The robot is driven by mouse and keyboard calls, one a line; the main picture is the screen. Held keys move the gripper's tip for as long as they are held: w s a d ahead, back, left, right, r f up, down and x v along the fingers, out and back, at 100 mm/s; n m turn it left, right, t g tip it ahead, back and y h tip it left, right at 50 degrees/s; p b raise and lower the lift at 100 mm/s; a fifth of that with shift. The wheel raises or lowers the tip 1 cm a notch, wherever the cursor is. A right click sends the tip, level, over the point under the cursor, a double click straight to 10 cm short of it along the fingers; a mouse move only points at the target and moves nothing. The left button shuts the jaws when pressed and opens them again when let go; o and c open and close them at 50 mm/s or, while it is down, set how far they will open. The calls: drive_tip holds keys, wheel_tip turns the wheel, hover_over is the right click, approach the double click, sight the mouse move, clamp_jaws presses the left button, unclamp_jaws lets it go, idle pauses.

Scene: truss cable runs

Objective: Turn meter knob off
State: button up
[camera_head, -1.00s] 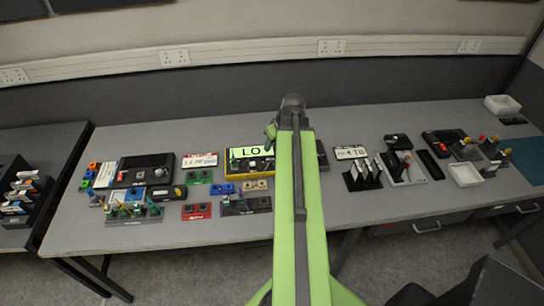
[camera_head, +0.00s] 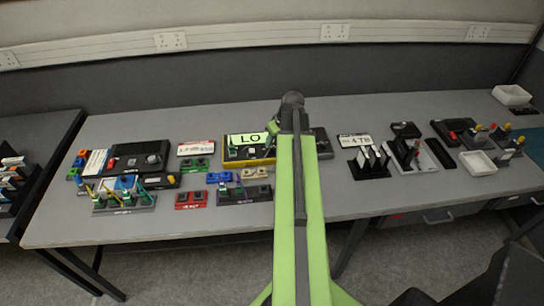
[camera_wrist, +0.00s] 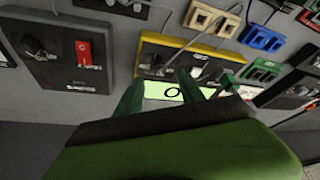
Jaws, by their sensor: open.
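The meter (camera_head: 233,140) is a yellow-edged box with a lit green display reading "LO", on the bench left of my arm. It shows upside down in the wrist view (camera_wrist: 205,52), with part of the display between my fingers. Its dark knob area (camera_wrist: 154,62) is partly covered by a cable and my finger; I cannot tell the knob's setting. My gripper (camera_head: 272,128) is over the meter's right end, its green fingers (camera_wrist: 160,92) spread apart with nothing between them. I cannot tell whether a finger touches the meter.
A black box with a red switch (camera_wrist: 84,52) stands beside the meter, mostly behind my arm in the head view. Beige (camera_head: 256,173), blue (camera_head: 220,177) and green (camera_head: 196,164) socket blocks lie close by. Black upright holders (camera_head: 370,163) stand to the right. The bench's front strip is mostly clear.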

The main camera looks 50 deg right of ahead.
sight(271, 148)
drive_tip(key=b+x, duration=0.4)
drive_tip(key=x, duration=0.2)
drive_tip(key=shift+r, duration=0.1)
clamp_jaws()
drive_tip(key=shift+a, duration=0.3)
drive_tip(key=shift+d, duration=0.2)
